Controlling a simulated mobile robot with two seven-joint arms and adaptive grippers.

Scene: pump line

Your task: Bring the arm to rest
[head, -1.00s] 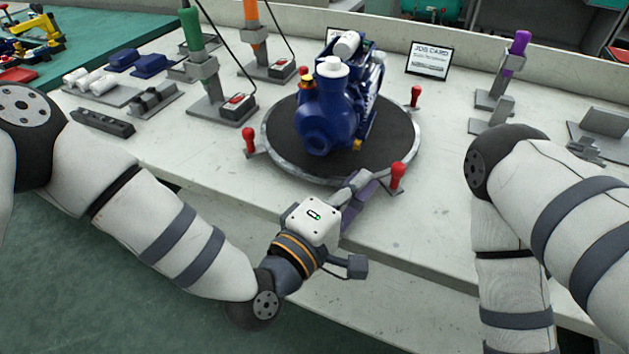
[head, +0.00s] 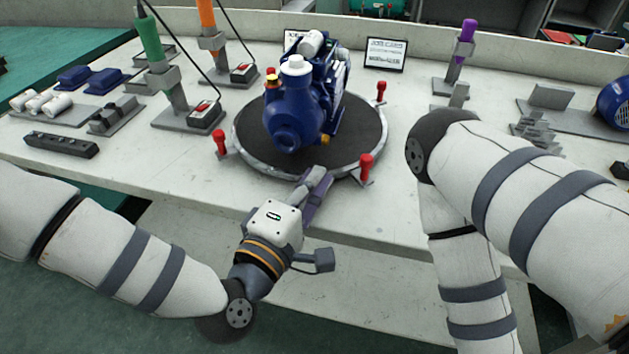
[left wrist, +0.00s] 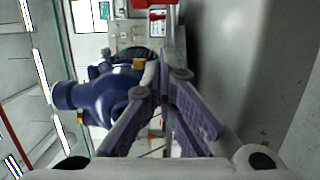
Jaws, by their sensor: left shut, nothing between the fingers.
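My left gripper (head: 311,194) is at the front edge of the bench, in front of the round turntable. Its purple-padded fingers are shut with nothing between them; they also show in the left wrist view (left wrist: 168,85). My right arm comes in from the right in the head view; its gripper is out of the picture. The blue pump (head: 297,115) stands upright on the dark turntable (head: 355,152), behind and apart from my left gripper. It also shows in the left wrist view (left wrist: 100,95).
Red-knobbed clamps, such as the front one (head: 366,165), stand around the turntable rim near my left gripper. A green-handled tool (head: 150,42) and an orange one stand at the left. A job card (head: 386,54) and a purple-handled tool (head: 467,35) stand behind. The bench front is clear.

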